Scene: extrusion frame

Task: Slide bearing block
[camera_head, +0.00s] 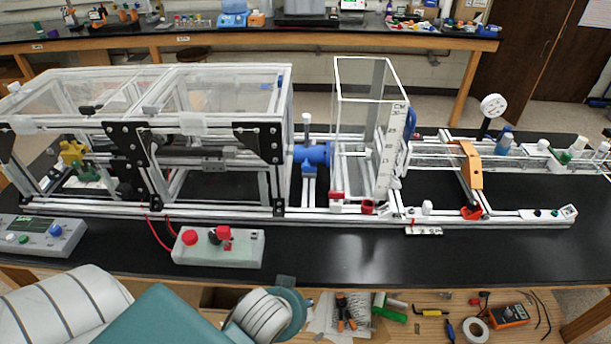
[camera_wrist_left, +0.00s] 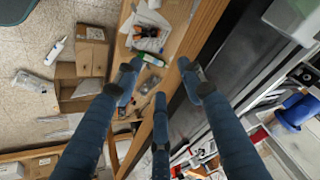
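A long aluminium extrusion frame (camera_head: 330,216) lies across the black bench. An orange arched block (camera_head: 471,164) straddles the rails on its right part, with orange-red feet at the front rail. A blue cylindrical block (camera_head: 313,155) sits at mid-frame, beside the clear upright tank. I cannot tell which of these is the bearing block. My left gripper (camera_wrist_left: 159,85) shows in the left wrist view with its blue fingers spread and nothing between them, above the bench's front edge. In the head view my left arm is at the lower left, apart from the frame. My right gripper is not in view.
A control box with red buttons (camera_head: 218,247) and a grey meter box (camera_head: 40,235) stand on the bench before the frame. The clear tank (camera_head: 365,130) and clear-covered enclosure (camera_head: 215,88) rise above the frame. Tools lie on a lower shelf. The bench front right of the control box is clear.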

